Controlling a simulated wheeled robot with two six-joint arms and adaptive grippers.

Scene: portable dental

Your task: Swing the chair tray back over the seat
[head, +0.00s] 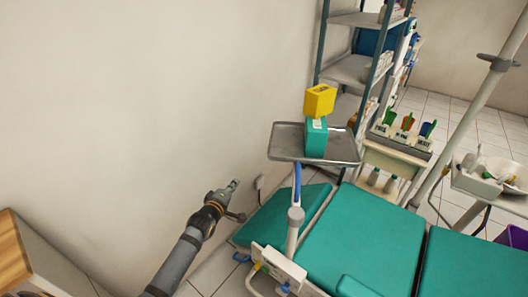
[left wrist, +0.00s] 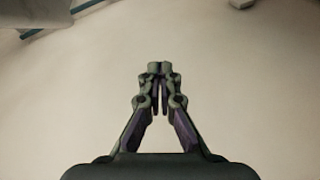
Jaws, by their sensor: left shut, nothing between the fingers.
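The chair tray (head: 286,143) is a grey metal tray on a post at the left side of the teal dental chair. A teal box (head: 316,138) stands on it with a yellow box (head: 320,100) on top. The chair seat (head: 362,240) is teal and bare. My left gripper (head: 234,184) is in front of the wall, left of the tray and below it, apart from tray and post. In the left wrist view the gripper (left wrist: 160,68) is shut and empty against the pale wall. My right gripper is not in view.
A shelf rack (head: 350,70) stands behind the tray. A cabinet (head: 392,158) with coloured items on top stands behind the chair. A pole (head: 470,110) and a side table with a basin (head: 508,172) are at the right. A wooden-topped cabinet (head: 40,262) is at the lower left.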

